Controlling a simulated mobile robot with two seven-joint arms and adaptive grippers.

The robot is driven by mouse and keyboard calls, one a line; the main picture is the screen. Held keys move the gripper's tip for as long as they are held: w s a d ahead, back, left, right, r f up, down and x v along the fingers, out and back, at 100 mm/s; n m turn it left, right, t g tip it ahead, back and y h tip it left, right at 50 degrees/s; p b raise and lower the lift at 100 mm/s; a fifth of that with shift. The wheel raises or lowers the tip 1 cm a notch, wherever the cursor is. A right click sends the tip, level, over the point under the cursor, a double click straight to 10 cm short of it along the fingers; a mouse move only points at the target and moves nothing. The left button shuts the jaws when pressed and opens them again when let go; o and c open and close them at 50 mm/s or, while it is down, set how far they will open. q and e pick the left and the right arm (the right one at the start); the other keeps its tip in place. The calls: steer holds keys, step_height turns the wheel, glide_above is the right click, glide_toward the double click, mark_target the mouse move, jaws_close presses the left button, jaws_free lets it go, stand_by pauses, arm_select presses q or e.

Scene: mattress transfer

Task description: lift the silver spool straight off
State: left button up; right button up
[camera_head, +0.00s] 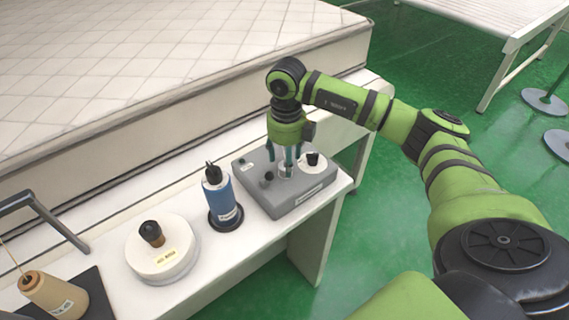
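My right gripper (285,160) points straight down over the grey box (315,192) at the right end of the white bench. Its fingers are on either side of a small silver, pale piece (286,170) that looks like the silver spool, standing on the box. The spool is partly hidden by the fingers and very small. I cannot tell whether the fingers touch it. My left gripper is not in view.
The box also carries a white disc with a black knob (312,160) close right of the gripper, and dark knobs (267,179). A blue spool (222,195), white round device (161,257) and tan thread cone (52,294) stand left. A mattress (150,60) lies behind.

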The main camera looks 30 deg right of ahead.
steer(key=f, duration=0.2)
steer(key=f+p, duration=0.1)
steer(key=shift+w+f, duration=0.15)
steer(key=shift+w, duration=0.1)
steer(key=shift+d+f, duration=0.1)
steer(key=shift+c, duration=0.4)
steer(key=c, duration=1)
steer(key=shift+r+b, duration=0.3)
steer(key=shift+r, duration=0.1)
step_height(320, 180, up, 8)
steer(key=b, duration=0.2)
steer(key=shift+r+b, duration=0.25)
steer(key=shift+b, duration=0.1)
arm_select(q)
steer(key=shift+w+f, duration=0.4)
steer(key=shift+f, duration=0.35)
arm_select(e)
steer(key=shift+r, duration=0.4)
